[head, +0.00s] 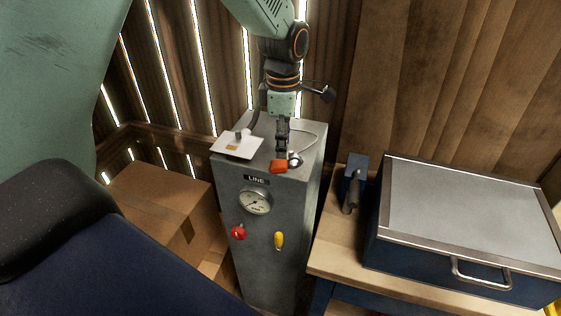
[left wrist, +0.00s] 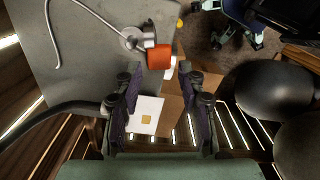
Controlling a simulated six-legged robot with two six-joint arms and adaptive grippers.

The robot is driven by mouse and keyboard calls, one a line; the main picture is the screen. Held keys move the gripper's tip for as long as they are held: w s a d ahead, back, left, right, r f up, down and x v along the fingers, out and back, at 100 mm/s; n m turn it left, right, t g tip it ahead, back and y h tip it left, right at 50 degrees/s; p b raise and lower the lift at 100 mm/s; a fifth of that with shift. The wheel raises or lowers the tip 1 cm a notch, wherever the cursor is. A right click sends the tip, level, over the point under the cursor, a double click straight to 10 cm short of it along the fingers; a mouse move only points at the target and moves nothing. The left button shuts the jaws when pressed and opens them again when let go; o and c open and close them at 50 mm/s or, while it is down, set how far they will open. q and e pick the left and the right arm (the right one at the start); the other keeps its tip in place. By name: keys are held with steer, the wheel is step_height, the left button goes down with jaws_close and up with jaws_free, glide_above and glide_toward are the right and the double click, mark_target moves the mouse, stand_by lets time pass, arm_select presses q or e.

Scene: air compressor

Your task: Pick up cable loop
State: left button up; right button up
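A thin grey cable loop (head: 308,134) curves over the top of the grey cabinet (head: 240,207), to the right of my left gripper. In the left wrist view the cable (left wrist: 98,17) arcs from a round metal fitting (left wrist: 136,38) with an orange-red block (left wrist: 159,57). In the head view the orange-red block (head: 279,166) sits at the cabinet top's front edge. My left gripper (head: 283,150) points down just above the cabinet top, beside the cable. Its two fingers (left wrist: 160,82) stand apart in the left wrist view, with nothing held between them. My right gripper is not in view.
A white card (head: 232,152) with a gold square lies on the cabinet's left top edge. The front has a gauge (head: 255,201), red knob (head: 238,232) and yellow lever (head: 279,240). A blue case (head: 470,215) stands on a wooden bench at right; a cardboard box (head: 160,200) is left.

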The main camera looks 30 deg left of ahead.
mark_target(282, 163)
arm_select(q)
steer(key=shift+s+d+f, duration=0.1)
steer(key=shift+d+f, duration=0.1)
steer(key=shift+f, duration=0.3)
steer(key=shift+d+f, duration=0.2)
steer(key=shift+f, duration=0.3)
steer(key=f, duration=0.2)
steer(key=a+f, duration=0.1)
steer(key=shift+a+f+p, duration=0.15)
steer(key=shift+f+p, duration=0.15)
steer(key=shift+f, duration=0.05)
steer(key=shift+a+f, duration=0.15)
steer(key=shift+f, duration=0.05)
steer(key=shift+d+r, duration=0.2)
steer(key=shift+d, duration=0.3)
steer(key=shift+c, duration=0.4)
steer(key=shift+d, duration=0.1)
steer(key=shift+c, duration=0.7)
steer(key=shift+a+f, duration=0.1)
steer(key=shift+a, duration=0.2)
steer(key=c, duration=0.5)
jaws_close()
